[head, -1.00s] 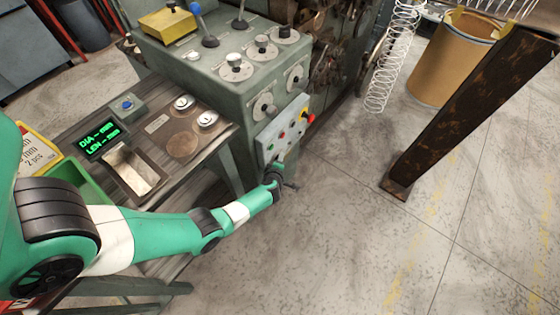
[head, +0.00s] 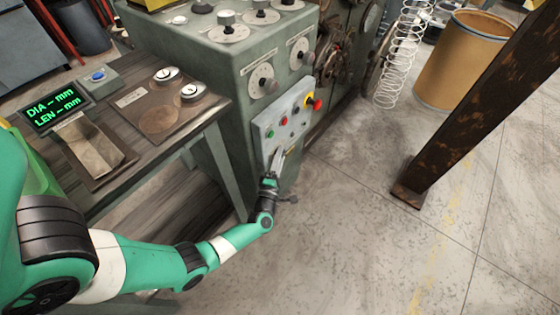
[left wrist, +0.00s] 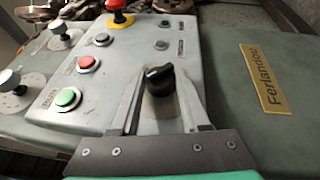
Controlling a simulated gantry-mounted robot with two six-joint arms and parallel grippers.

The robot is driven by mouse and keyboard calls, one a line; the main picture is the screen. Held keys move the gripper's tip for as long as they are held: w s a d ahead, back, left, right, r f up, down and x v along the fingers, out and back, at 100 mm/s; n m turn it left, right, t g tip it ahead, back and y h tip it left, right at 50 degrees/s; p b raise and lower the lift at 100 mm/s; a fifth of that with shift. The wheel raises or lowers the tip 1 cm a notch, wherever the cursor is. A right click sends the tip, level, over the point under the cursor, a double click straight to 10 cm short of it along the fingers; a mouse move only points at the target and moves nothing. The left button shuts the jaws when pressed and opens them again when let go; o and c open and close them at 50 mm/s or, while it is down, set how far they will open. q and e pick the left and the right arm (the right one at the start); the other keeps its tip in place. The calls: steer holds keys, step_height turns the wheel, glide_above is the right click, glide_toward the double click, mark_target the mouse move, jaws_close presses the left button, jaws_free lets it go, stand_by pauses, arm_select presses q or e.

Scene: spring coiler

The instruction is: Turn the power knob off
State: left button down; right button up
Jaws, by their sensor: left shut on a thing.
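The black power knob (left wrist: 158,80) sits low on the grey control panel (head: 262,130), with a pale mark on its top. In the left wrist view it lies between the two fingers of my left gripper (left wrist: 160,103), which is shut on it. In the head view the left gripper (head: 279,158) reaches the lower part of the panel, and its fingers hide the knob. My right gripper is not in view.
The panel carries a green button (left wrist: 67,98), a red button (left wrist: 87,63) and a red emergency stop (left wrist: 119,15) on yellow. A wooden bench (head: 200,122) stands at left. A rusty beam (head: 465,115) and cardboard drum (head: 460,60) stand right, with clear floor between.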

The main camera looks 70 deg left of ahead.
arm_select(q)
steer(key=shift+f, duration=0.15)
stand_by(0.4)
steer(key=shift+c, duration=2)
jaws_free()
steer(key=shift+a+y, duration=0.1)
steer(key=shift+y, duration=0.2)
steer(key=p+v, duration=0.2)
steer(key=v, duration=0.9)
steer(key=shift+s, duration=0.3)
